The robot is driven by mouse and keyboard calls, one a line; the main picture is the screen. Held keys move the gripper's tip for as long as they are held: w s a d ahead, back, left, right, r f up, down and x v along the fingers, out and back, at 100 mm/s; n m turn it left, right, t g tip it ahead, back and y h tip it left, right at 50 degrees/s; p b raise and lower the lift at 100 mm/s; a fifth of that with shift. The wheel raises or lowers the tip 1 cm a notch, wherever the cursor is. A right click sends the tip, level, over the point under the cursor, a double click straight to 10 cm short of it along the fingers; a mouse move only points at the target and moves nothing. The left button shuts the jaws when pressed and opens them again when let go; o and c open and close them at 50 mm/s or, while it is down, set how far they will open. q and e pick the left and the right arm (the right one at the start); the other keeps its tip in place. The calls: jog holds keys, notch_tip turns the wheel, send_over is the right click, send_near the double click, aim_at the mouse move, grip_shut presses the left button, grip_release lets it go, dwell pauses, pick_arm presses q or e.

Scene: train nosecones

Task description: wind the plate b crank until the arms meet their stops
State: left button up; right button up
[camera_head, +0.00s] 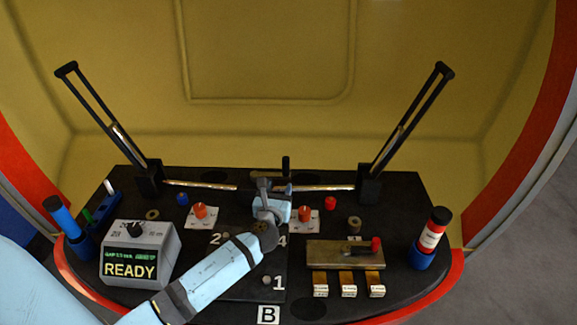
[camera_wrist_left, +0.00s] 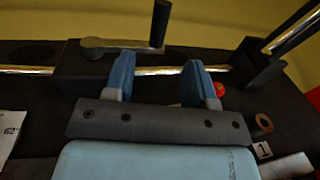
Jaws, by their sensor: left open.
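The black plate (camera_head: 340,188) has a label B (camera_head: 268,315) at its front edge. Two black slotted arms, a left one (camera_head: 98,108) and a right one (camera_head: 418,108), stand raised and lean outward. A shiny rod (camera_head: 205,185) runs between their bases. The crank (camera_wrist_left: 105,44) has a grey lever and an upright black handle (camera_wrist_left: 160,22); the handle (camera_head: 286,165) also shows at the plate's back middle. My left gripper (camera_head: 277,188) is open and empty, just in front of the crank. In the wrist view its blue fingers (camera_wrist_left: 158,72) are apart below the handle, which is not between them.
A gauge box reading READY (camera_head: 138,255) stands at the left. A brass block with a red-tipped lever (camera_head: 345,255) lies at the right. Red knobs (camera_head: 200,211), a blue pen-like tool (camera_head: 62,216) and a red-white tube (camera_head: 434,230) stand around. A yellow shell curves behind.

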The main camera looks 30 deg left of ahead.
aim_at(285, 167)
pick_arm(q)
jog(key=b+x, duration=0.2)
jog(key=x, duration=1.1)
grip_shut()
